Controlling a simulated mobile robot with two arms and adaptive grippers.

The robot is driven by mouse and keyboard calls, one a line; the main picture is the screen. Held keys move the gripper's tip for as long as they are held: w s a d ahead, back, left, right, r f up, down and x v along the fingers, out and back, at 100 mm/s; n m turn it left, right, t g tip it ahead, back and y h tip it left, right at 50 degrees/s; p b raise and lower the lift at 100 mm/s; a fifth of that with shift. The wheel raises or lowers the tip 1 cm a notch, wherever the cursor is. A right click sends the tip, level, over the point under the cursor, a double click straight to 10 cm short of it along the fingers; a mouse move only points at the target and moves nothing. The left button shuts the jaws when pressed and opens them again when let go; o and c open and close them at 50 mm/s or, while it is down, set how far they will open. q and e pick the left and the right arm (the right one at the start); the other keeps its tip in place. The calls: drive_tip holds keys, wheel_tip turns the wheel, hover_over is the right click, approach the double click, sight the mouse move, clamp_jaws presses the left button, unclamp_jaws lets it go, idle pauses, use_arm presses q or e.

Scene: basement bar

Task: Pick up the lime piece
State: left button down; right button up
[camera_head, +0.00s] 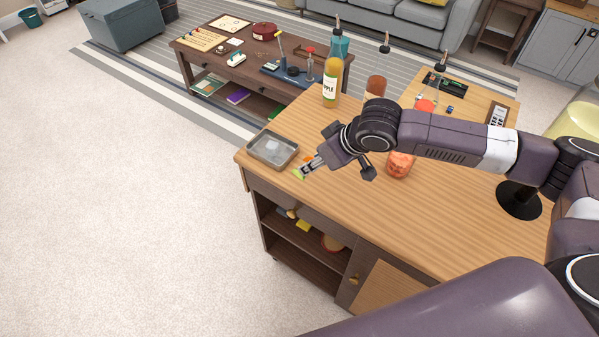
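The lime piece (298,174) is a small light-green bit on the wooden counter (440,215), near its left front edge. A small orange piece (307,158) lies just behind the fingertips. My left gripper is not in view.
A grey metal tray (273,149) stands left of the gripper at the counter's corner. Bottles, including a yellow one (330,82), stand at the back. A jar with red contents (399,164) stands behind my forearm. The front middle of the counter is clear.

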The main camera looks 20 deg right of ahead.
drive_tip(key=p+x, duration=0.1)
drive_tip(key=x, duration=0.6)
drive_tip(key=shift+f, duration=0.35)
drive_tip(key=shift+c, duration=0.4)
drive_tip(key=c, duration=0.8)
